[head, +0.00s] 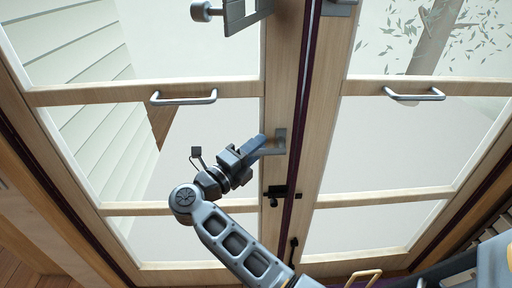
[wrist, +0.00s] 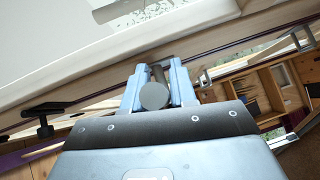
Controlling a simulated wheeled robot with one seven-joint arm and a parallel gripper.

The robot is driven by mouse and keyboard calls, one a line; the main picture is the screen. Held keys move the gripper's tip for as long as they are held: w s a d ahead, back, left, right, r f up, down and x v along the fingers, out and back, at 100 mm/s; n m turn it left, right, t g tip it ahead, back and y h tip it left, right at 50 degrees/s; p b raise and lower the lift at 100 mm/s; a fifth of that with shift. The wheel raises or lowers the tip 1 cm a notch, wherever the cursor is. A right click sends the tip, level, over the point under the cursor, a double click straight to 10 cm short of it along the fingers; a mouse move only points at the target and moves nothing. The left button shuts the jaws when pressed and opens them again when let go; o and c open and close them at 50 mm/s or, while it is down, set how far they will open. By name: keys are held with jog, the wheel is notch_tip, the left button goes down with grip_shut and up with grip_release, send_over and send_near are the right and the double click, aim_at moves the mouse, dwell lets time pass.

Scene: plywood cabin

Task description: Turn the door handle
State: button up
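The door handle (head: 272,148) is a grey lever on a metal plate, on the wooden stile of the left glazed door. My gripper (head: 258,146) is at the lever, coming in from the left in the head view. In the wrist view the round grey end of the handle (wrist: 154,96) sits between the two blue fingers of my gripper (wrist: 159,80). The fingers lie close along both sides of the lever, with little or no gap. In the head view my gripper partly hides the lever.
The left door (head: 190,209) and right door (head: 380,200) look closed, meeting at a dark seam. A black latch (head: 283,192) is below the handle. Wooden shelving (wrist: 262,88) shows at right in the wrist view.

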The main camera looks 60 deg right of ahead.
grip_shut()
jog(key=shift+f, duration=0.15)
jog(key=shift+s+d+f+n+t+h+b, duration=0.2)
jog(key=shift+f+n+t+h+b, duration=0.7)
jog(key=shift+n, duration=0.9)
jog(key=shift+s+d+f+n+t+h+b, duration=0.2)
jog(key=shift+f+n+t+h+b, duration=0.5)
jog(key=shift+n+t+h, duration=0.8)
jog(key=shift+s+d+f+n+t+h+b, duration=0.2)
jog(key=shift+f+n+t+h+b, duration=0.45)
jog(key=shift+n, duration=1.45)
jog(key=shift+s+f+t+y, duration=0.1)
jog(key=shift+t+y, duration=0.15)
jog(key=shift+t, duration=0.1)
jog(key=shift+o, duration=1.8)
grip_release()
